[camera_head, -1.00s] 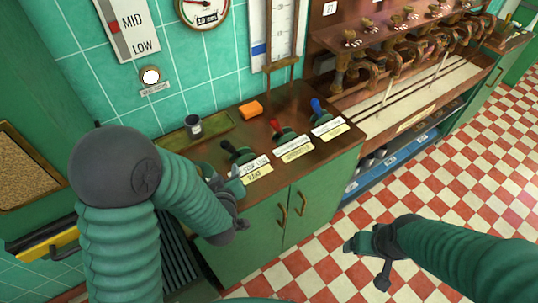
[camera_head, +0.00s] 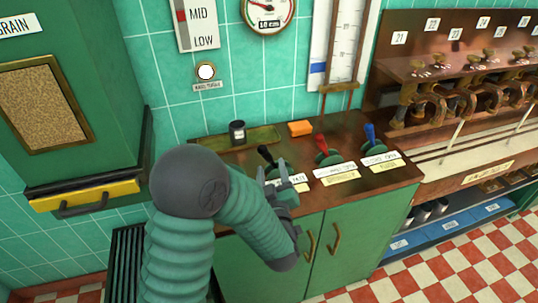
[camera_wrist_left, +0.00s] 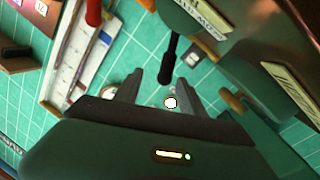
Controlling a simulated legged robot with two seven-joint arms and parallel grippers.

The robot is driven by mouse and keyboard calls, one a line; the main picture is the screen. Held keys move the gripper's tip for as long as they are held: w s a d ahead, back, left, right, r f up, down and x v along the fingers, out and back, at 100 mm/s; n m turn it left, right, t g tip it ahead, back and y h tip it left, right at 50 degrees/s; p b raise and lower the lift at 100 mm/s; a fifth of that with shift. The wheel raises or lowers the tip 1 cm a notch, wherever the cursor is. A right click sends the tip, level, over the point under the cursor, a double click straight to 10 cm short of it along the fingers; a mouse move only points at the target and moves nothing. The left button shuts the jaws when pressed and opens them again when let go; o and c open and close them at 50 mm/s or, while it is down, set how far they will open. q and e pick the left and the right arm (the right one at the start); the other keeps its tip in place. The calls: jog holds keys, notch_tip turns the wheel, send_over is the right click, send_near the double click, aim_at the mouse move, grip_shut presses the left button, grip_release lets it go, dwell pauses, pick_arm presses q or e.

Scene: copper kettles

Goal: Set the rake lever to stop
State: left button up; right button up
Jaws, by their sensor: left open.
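The rake lever is the black-handled lever (camera_head: 265,154) on the left of the brown counter; its base and label plates are partly hidden behind my left gripper. My left gripper (camera_head: 285,173) is open, just in front and to the right of the black handle. In the left wrist view, the black lever (camera_wrist_left: 169,62) stands in the gap just ahead of the two open fingertips (camera_wrist_left: 152,88). I cannot tell whether a finger touches it. My right gripper is out of view.
A red lever (camera_head: 321,144) and a blue lever (camera_head: 369,133) stand to the right on the same counter. Behind are an orange block (camera_head: 301,128) and a dark cup (camera_head: 237,133) on a tray (camera_head: 264,134). A yellow-fronted drawer (camera_head: 84,197) is at left.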

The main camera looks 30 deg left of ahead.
aim_at(264, 147)
pick_arm(q)
jog(key=x, duration=0.3)
jog(key=s+a+x, duration=0.1)
jog(key=x, duration=0.3)
jog(key=a+f+x, duration=0.1)
jog(key=x, duration=0.3)
jog(key=shift+s+f, duration=0.1)
jog(key=shift+w+d, duration=0.1)
jog(key=shift+w, duration=0.1)
jog(key=shift+w+d+r, duration=0.1)
jog(key=shift+d+r, duration=0.25)
jog(key=shift+d, duration=0.3)
jog(key=shift+a+f, duration=0.15)
jog(key=shift+a, duration=0.4)
jog(key=c, duration=0.9)
grip_shut()
jog(key=shift+d, duration=0.2)
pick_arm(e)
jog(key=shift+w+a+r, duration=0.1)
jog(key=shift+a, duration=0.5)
pick_arm(q)
jog(key=shift+f, duration=0.1)
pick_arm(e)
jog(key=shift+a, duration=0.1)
